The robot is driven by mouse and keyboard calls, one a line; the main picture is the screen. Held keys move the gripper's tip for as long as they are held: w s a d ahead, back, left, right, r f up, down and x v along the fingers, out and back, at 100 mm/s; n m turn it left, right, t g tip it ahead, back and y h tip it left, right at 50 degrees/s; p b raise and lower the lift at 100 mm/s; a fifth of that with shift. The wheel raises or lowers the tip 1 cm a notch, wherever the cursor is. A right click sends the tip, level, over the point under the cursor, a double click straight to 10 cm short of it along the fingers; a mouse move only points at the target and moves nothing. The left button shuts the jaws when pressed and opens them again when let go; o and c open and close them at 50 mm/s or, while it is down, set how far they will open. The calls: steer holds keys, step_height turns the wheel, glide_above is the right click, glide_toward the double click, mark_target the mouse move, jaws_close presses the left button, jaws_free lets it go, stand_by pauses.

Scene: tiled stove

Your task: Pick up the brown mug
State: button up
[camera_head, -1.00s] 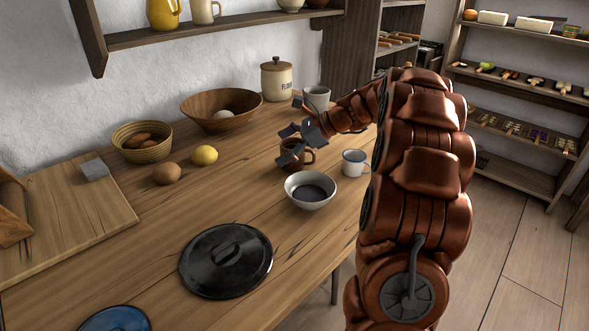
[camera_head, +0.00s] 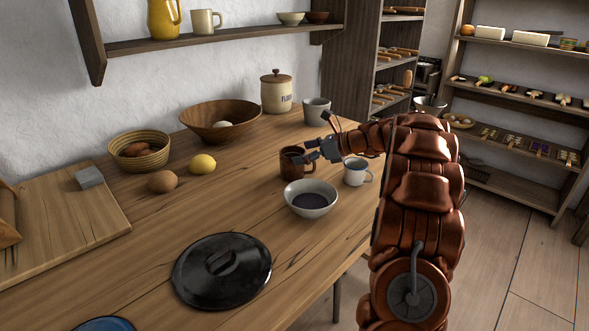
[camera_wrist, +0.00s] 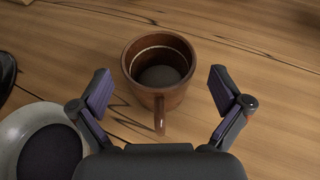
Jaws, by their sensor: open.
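The brown mug (camera_head: 292,162) stands upright on the wooden table, behind the white bowl. In the wrist view the brown mug (camera_wrist: 160,70) shows its open top and dark inside, with its handle pointing toward my gripper. My gripper (camera_head: 318,150) is beside the mug on its right side in the head view. In the wrist view my gripper (camera_wrist: 160,90) is open, with one finger on each side of the mug and a gap to each.
A white bowl (camera_head: 311,210) with dark contents sits just in front of the mug. A white cup (camera_head: 356,178) stands close to the right, under my wrist. A grey cup (camera_head: 316,117) and flour canister (camera_head: 276,97) stand behind. A black lid (camera_head: 200,290) lies in front.

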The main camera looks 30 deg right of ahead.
steer(key=shift+x, duration=1.45)
steer(key=shift+s, duration=0.1)
steer(key=c, duration=1.3)
